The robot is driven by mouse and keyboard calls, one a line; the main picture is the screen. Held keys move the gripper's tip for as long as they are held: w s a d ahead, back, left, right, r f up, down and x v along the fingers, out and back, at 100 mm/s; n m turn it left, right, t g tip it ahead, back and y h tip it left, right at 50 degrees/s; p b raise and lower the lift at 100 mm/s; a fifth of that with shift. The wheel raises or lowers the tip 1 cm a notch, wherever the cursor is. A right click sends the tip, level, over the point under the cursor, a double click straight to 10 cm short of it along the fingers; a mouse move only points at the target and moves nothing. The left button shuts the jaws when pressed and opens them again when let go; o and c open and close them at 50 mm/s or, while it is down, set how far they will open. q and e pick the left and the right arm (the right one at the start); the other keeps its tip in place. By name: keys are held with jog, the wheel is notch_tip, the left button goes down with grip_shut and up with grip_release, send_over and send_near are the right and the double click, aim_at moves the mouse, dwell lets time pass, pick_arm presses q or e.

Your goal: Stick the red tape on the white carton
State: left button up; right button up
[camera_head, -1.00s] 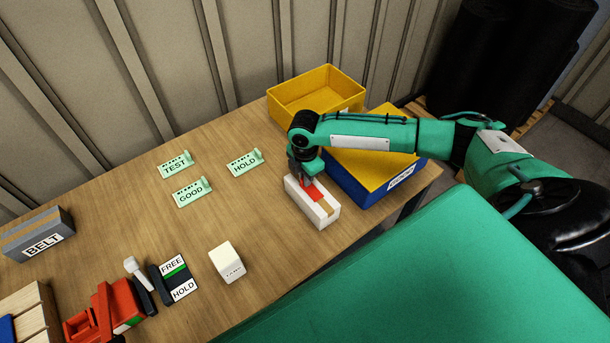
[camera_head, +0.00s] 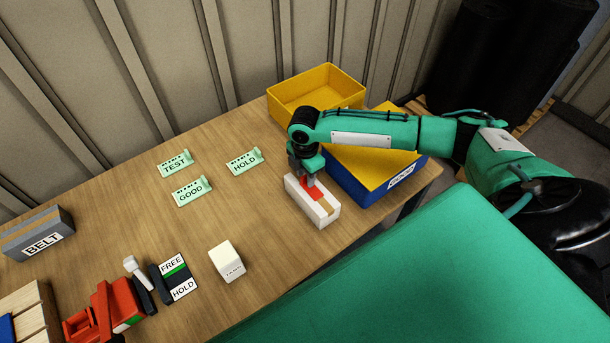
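The white carton (camera_head: 322,221) lies on the table's right part, with a brown strip along its top. The red tape (camera_head: 317,194) shows as a red patch at the carton's top, under my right gripper (camera_head: 308,183). The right gripper points down over the carton's far half, its fingers at the red patch. I cannot tell whether the fingers touch or grip the tape, as the finger gap is too small to see. My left gripper is out of view.
A yellow bin (camera_head: 316,91) and a blue bin with yellow inside (camera_head: 370,186) stand behind and right of the carton. A small white block (camera_head: 228,262), green TEST, GOOD and HOLD signs (camera_head: 192,191), a BELT box (camera_head: 38,235) and a red device (camera_head: 105,312) lie leftward. Mid-table (camera_head: 130,220) is clear.

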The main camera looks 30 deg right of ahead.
notch_tip(320, 180, up, 13)
jog(key=b, duration=0.3)
jog(key=shift+w+r, duration=0.1)
notch_tip(320, 180, up, 7)
jog(key=p, duration=0.8)
dwell(0.8)
